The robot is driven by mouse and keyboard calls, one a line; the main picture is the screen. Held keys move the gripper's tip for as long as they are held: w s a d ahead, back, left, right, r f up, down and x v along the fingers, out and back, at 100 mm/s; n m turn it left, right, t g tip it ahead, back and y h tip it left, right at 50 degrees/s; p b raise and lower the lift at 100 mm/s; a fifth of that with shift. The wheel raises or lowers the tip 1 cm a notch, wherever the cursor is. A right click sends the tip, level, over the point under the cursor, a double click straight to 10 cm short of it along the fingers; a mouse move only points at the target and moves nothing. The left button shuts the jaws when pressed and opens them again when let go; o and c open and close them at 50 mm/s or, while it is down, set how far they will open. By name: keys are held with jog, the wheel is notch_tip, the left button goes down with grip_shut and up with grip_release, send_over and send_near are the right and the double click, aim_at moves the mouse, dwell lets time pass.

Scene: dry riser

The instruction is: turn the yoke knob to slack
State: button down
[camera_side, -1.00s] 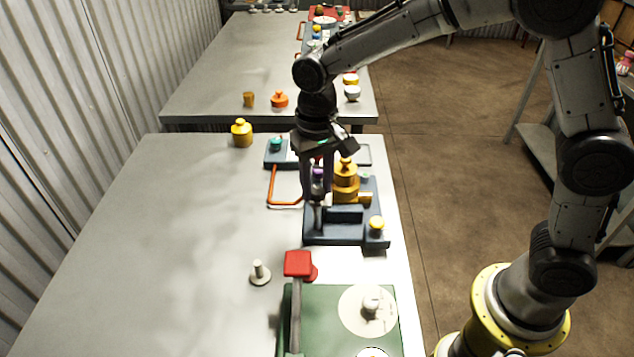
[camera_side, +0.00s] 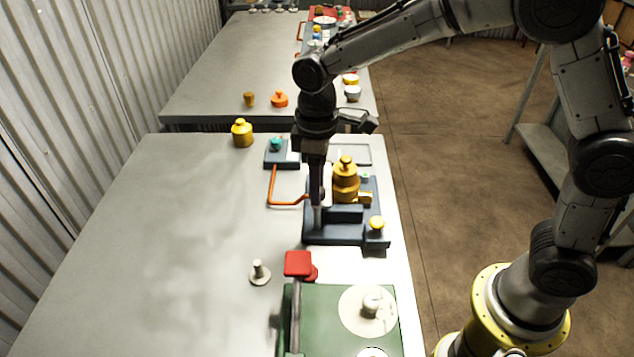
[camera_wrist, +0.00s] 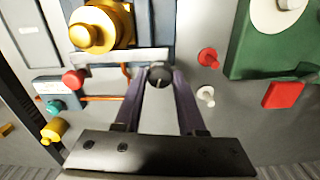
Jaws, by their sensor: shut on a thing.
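The yoke knob (camera_wrist: 160,76) shows in the wrist view as a small dark round knob with a pale line on top. It sits at the edge of the blue fixture (camera_side: 345,236). My gripper (camera_wrist: 160,84) is shut on it, with one purple finger at each side. In the side view my gripper (camera_side: 317,204) points straight down at the left part of the fixture. There its fingers hide the knob, and I cannot read the knob's setting.
Gold stacked cylinders (camera_side: 346,184) stand close right of my gripper. An orange rod handle (camera_side: 273,187) is just left. A red block (camera_side: 298,263) on a lever, a grey peg (camera_side: 259,272) and a green box (camera_side: 335,305) are nearer. The table's left is clear.

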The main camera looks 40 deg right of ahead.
jog(key=shift+r+n, duration=0.1)
jog(key=shift+n, duration=1.4)
jog(key=c, duration=0.5)
grip_release()
notch_tip(320, 180, up, 14)
jog(key=shift+d, duration=0.1)
